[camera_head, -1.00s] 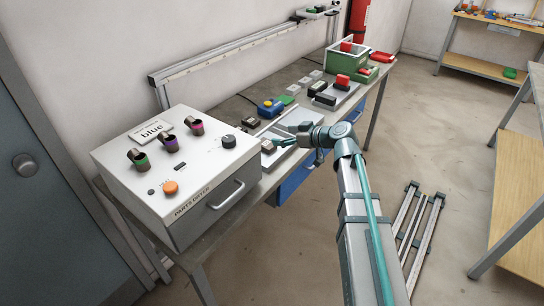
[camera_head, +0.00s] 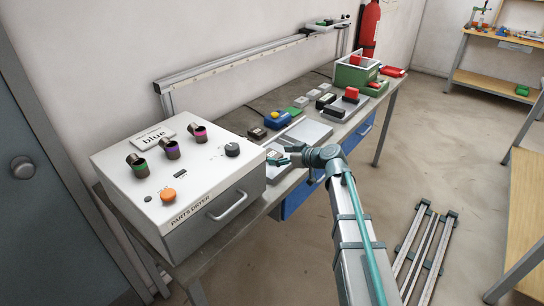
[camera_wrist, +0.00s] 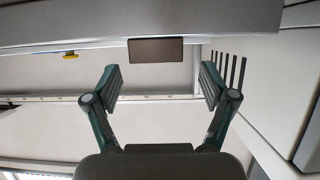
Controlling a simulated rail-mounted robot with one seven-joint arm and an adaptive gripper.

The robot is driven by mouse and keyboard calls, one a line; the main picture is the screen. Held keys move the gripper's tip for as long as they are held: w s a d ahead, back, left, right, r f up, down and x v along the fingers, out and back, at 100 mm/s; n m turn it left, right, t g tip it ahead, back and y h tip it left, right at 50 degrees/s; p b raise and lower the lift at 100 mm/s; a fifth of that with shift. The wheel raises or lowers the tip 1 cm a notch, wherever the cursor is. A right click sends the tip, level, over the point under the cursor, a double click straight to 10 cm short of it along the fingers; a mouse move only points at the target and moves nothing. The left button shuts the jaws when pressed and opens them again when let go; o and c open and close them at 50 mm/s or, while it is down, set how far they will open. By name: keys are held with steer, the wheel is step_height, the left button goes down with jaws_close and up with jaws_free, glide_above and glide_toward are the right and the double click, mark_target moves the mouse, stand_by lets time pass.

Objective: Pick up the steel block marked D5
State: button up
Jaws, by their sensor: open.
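My gripper (camera_wrist: 160,82) is open and empty in the wrist view, its two fingers spread wide. A plain brown block (camera_wrist: 155,51) shows beyond the fingertips, between them and apart from both. I can read no mark on it, so I cannot tell whether it is D5. In the head view my gripper (camera_head: 284,155) is low over the bench, at the front end of a grey plate (camera_head: 309,132) beside the white dryer. A small dark block (camera_head: 257,133) stands behind the gripper, near the dryer. Its mark is too small to read.
The white parts dryer (camera_head: 150,185) stands close on the left. A blue block with a yellow top (camera_head: 277,119), grey blocks (camera_head: 313,95), red-topped pieces (camera_head: 351,94) and a green box (camera_head: 352,72) stand farther along the bench. A rail (camera_head: 240,63) runs along the wall.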

mark_target(272, 154)
steer(key=p+x, duration=0.1)
steer(key=x, duration=0.3)
steer(key=shift+w+a+f, duration=0.1)
steer(key=shift+w+a, duration=0.05)
steer(key=shift+w, duration=0.2)
jaws_close()
